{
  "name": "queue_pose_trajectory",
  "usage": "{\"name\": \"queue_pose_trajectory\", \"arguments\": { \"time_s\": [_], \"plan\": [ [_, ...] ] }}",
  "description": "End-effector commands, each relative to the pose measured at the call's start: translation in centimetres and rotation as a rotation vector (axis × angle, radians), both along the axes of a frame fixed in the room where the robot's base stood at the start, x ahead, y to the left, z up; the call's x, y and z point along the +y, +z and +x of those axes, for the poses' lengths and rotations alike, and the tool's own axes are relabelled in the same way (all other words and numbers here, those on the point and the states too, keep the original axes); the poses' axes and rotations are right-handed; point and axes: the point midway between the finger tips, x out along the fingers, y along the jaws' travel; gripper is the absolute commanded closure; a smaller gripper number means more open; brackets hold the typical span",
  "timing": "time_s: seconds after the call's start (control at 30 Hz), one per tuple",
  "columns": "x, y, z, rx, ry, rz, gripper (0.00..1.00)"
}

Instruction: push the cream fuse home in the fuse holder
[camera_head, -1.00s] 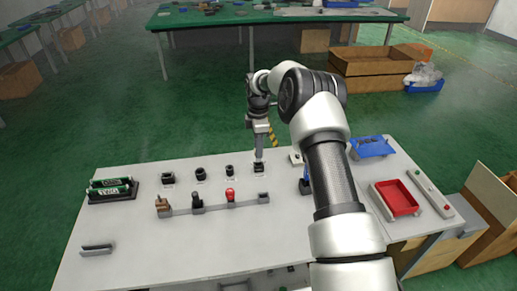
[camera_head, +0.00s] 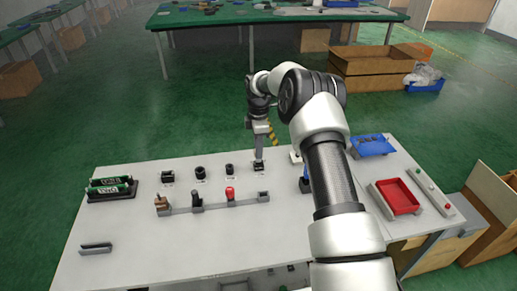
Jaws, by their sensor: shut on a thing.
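My gripper (camera_head: 259,158) points straight down at the back row of small fixtures on the white table. A pale, narrow piece shows at its fingertips and appears to be the cream fuse, with my gripper shut on it. The fuse is too small and too covered to outline clearly. Directly below is a small dark block (camera_head: 260,168), the rightmost of the back row, which appears to be the fuse holder. The fingertips are at or just above its top. I cannot tell how deep the fuse sits in it.
Similar dark fixtures (camera_head: 200,173) stand to the left. In front is a grey strip with a black lever (camera_head: 197,200) and a red-knobbed lever (camera_head: 230,194). A red tray (camera_head: 397,197) and a blue bin (camera_head: 372,146) lie right of my arm. The table's front left is mostly clear.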

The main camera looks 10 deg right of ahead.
Motion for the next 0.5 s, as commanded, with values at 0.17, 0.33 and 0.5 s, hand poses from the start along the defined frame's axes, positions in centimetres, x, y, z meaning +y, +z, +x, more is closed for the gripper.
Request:
{"name": "queue_pose_trajectory", "arguments": {
  "time_s": [0.17, 0.33, 0.5],
  "plan": [
    [0.0, -0.5, 0.0, 0.000, 0.000, 0.000, 1.00],
    [0.0, -1.0, 0.0, 0.000, 0.000, 0.000, 1.00],
    [0.0, -1.4, 0.0, 0.000, 0.000, 0.000, 1.00]
  ]
}}
